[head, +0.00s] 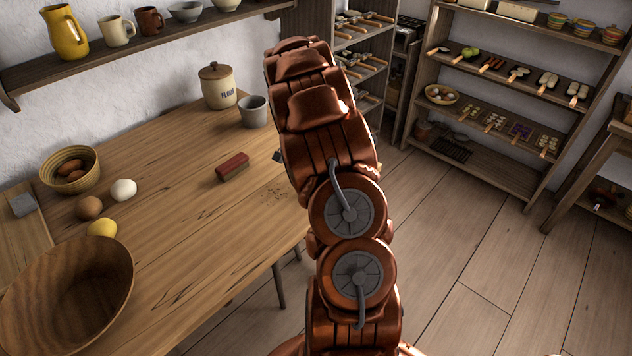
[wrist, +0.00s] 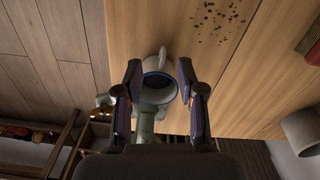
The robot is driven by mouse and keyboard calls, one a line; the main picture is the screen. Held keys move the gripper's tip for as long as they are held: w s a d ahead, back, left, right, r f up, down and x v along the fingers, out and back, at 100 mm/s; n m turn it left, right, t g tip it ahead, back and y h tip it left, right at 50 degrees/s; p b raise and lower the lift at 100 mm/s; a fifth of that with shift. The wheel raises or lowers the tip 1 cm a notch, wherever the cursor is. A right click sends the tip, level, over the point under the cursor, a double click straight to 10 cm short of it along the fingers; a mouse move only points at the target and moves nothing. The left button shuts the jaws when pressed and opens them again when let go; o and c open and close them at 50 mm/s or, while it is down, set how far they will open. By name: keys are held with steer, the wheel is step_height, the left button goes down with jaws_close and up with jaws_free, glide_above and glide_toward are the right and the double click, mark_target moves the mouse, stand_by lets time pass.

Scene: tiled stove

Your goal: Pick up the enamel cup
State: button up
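The enamel cup (wrist: 162,67) shows in the wrist view as a pale cup with a dark blue rim, its handle pointing to the top of the picture. It is by the table's edge. My gripper (wrist: 160,72) is open, with one finger on each side of the cup. Small gaps seem to show between fingers and cup; contact cannot be told. A grey-green shape below the cup in the wrist view is partly hidden by my gripper and unclear. In the head view my arm hides the cup and most of my gripper.
The wooden table (head: 190,230) bears a grey cup (head: 254,112), a flour jar (head: 218,86), a red brush (head: 232,167), crumbs (head: 274,194), and bowls and eggs at left. The grey cup also shows in the wrist view (wrist: 303,132). Shelves (head: 510,90) stand across the open floor.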

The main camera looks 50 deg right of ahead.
steer(key=shift+w+d+f+p, duration=0.15)
steer(key=shift+f+p, duration=0.45)
steer(key=shift+f, duration=0.85)
steer(key=shift+w+d+f+p, duration=0.15)
steer(key=shift+f+p, duration=0.5)
steer(key=shift+f, duration=0.85)
steer(key=shift+d+f+p, duration=0.2)
steer(key=shift+f+p, duration=0.4)
steer(key=shift+f, duration=0.85)
jaws_close()
